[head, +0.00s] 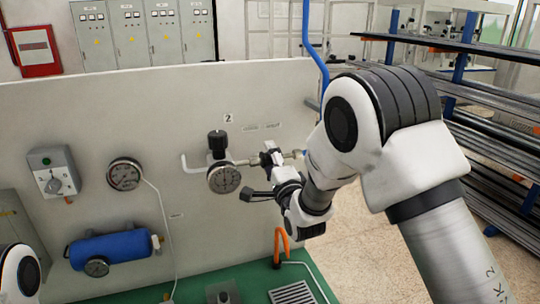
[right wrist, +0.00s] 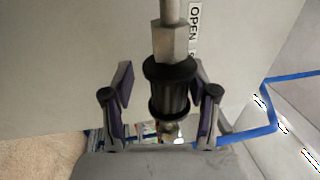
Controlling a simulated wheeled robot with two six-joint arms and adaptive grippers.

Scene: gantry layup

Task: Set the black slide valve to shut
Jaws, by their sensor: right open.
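The black slide valve (right wrist: 171,85) is a dark ribbed sleeve on a metal pipe, below a hex fitting in the right wrist view. An OPEN label (right wrist: 195,20) is on the panel beside the pipe; a second marking below it is mostly hidden. My right gripper (right wrist: 161,95) is open, with one finger on each side of the sleeve and a visible gap on both sides. In the head view my right gripper (head: 263,174) is at the pipe, right of a round gauge, and largely hides the valve. My left gripper is out of view.
The grey panel (head: 80,110) stands close behind the valve. A gauge with a black knob (head: 224,179) is just left of my right gripper. A blue cylinder (head: 112,247) and another gauge (head: 125,174) are farther left. A blue hose (head: 318,62) hangs over the panel's right edge.

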